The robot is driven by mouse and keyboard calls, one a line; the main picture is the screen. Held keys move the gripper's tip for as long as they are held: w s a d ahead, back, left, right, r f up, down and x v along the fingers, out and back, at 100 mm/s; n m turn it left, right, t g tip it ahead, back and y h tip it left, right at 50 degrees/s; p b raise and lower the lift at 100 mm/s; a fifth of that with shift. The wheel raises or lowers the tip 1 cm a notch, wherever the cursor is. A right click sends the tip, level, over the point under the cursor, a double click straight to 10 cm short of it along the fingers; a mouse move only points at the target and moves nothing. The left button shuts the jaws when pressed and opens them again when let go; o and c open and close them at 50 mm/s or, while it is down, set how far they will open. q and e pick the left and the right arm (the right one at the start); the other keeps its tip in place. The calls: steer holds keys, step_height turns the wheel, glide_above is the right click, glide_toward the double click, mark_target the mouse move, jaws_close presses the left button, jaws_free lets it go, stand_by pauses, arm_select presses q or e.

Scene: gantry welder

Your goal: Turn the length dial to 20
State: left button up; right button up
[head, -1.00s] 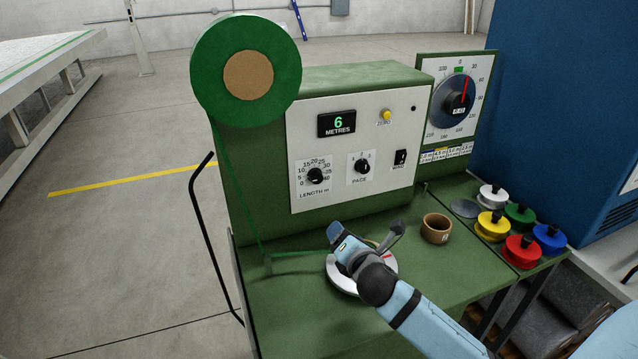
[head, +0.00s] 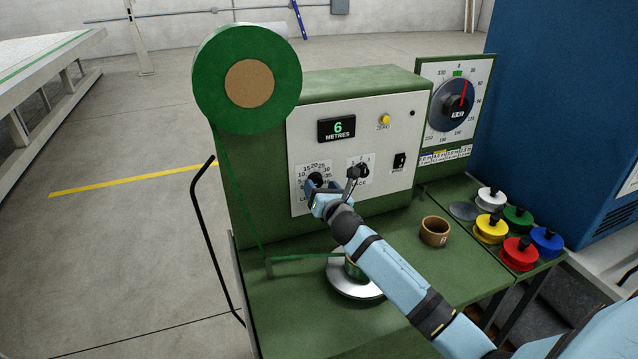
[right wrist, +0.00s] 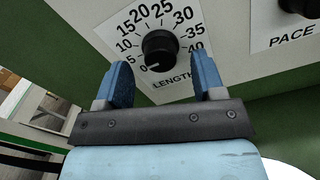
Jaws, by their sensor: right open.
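The length dial is a black knob (right wrist: 160,49) on a white scale marked from 0 to 40, seen in the right wrist view. Its white pointer line is at the lower left, by the 0 mark. My right gripper (right wrist: 164,84) is open, with a blue finger on each side just below the knob, not closed on it. In the head view the right gripper (head: 322,196) is in front of the length dial (head: 315,180) and hides much of it. My left gripper is not in view.
The pace dial (head: 355,171) is close to the right of the length dial. The display (head: 337,128) reads 6 metres. A silver disc (head: 340,279), a brown cup (head: 435,231) and several coloured spools (head: 492,227) stand on the green bench below.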

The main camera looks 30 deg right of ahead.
steer(key=shift+x, duration=0.85)
steer(key=shift+c, duration=0.4)
steer(key=c, duration=0.8)
steer(key=shift+c, duration=0.2)
